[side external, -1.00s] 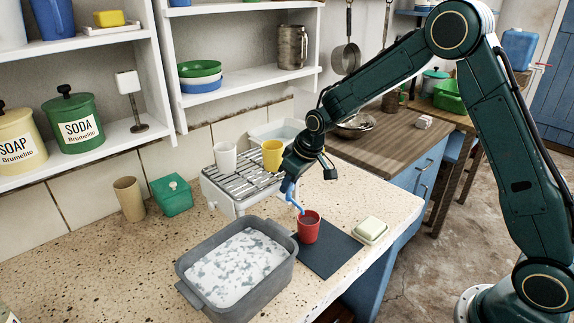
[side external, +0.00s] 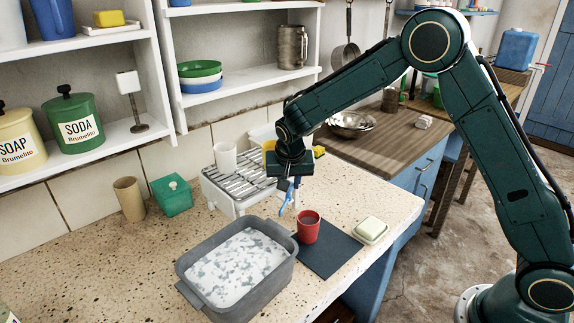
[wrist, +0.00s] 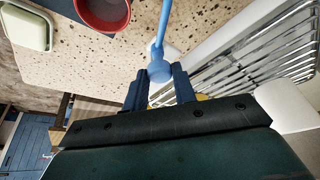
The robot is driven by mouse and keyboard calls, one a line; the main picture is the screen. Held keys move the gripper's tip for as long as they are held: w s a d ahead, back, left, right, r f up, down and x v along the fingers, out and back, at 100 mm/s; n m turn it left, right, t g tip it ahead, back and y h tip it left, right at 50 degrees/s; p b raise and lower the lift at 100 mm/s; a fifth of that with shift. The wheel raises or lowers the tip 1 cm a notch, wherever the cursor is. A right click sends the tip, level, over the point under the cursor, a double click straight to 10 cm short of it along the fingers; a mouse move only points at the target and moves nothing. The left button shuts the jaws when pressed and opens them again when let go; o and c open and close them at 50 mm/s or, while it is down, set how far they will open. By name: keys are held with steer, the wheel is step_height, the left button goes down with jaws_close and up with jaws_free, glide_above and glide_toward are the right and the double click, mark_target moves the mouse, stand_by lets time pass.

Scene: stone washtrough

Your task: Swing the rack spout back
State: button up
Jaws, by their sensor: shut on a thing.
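The blue spout (side external: 283,207) sticks out low from the front of the white drying rack (side external: 228,204). Its free end points down and left, between the red cup (side external: 308,236) and the grey basin (side external: 284,281), clear of the cup. My gripper (side external: 291,188) is shut on the spout beside the rack's front right. In the wrist view the spout (wrist: 161,35) runs up the picture from between the fingers of my gripper (wrist: 159,84). The red cup (wrist: 104,14) is left of it and the rack bars (wrist: 240,62) are right. My gripper partly hides the spout's mount.
A white cup (side external: 225,158) and a mostly hidden yellow cup (side external: 268,148) stand at the rack. The red cup stands on a dark mat (side external: 330,252), near a soap dish (side external: 370,231). Shelves (side external: 205,104) stand behind.

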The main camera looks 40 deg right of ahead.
steer(key=shift+w+a+m+g+h, duration=0.1)
steer(key=shift+m+g+h, duration=0.25)
steer(key=shift+m, duration=0.95)
steer(key=o, duration=1)
